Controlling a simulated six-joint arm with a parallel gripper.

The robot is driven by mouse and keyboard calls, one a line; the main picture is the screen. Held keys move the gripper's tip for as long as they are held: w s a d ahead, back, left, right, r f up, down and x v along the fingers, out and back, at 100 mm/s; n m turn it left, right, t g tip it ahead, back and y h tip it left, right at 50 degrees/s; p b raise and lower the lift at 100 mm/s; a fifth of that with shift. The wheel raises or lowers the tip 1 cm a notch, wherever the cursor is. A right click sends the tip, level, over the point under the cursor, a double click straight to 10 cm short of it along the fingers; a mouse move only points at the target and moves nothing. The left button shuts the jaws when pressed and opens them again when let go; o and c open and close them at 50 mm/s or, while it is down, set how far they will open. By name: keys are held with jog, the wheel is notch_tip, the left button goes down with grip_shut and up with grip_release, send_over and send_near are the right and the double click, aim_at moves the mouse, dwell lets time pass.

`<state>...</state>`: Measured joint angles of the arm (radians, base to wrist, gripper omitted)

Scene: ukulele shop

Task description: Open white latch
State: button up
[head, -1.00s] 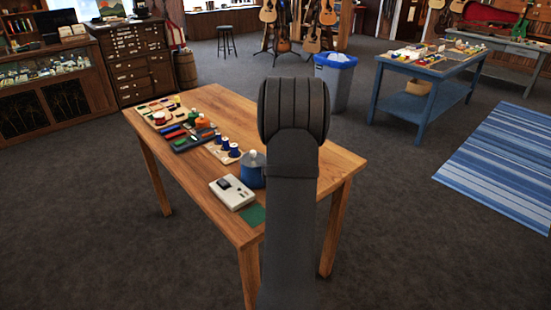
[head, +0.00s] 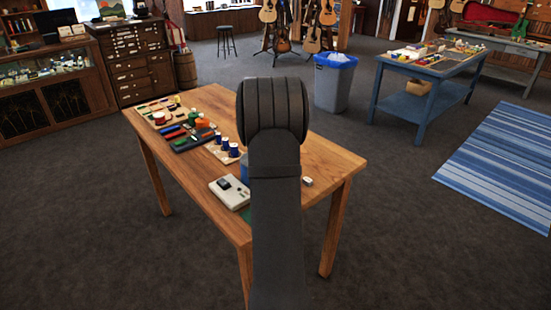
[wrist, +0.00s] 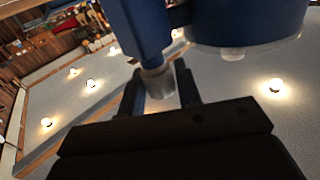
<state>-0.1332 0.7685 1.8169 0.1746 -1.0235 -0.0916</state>
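In the wrist view two dark fingers of my gripper (wrist: 160,82) stand apart, one on each side of a pale grey-white piece (wrist: 157,80) under a blue upright part (wrist: 141,28). I cannot tell whether the fingers press on it, or whether this piece is the white latch. A wide blue round part (wrist: 248,22) with a small whitish knob (wrist: 232,54) is at upper right. In the head view my dark arm hides my gripper and most of a blue container (head: 244,166). A pale box (head: 230,191) with a dark top piece lies just left of the arm.
The wooden table (head: 318,160) has bare top to the right, with a small white object (head: 307,181). Spools (head: 229,148), a dark tray (head: 193,140) of coloured items and a board (head: 158,115) fill its left side. A blue-lined bin (head: 334,85) stands behind.

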jog(key=shift+o, duration=1.1)
jog(key=s, duration=1.7)
jog(key=shift+s+a, duration=0.15)
jog(key=shift+s, duration=0.1)
jog(key=shift+w, duration=0.1)
jog(key=w, duration=1.7)
jog(key=shift+w, duration=0.15)
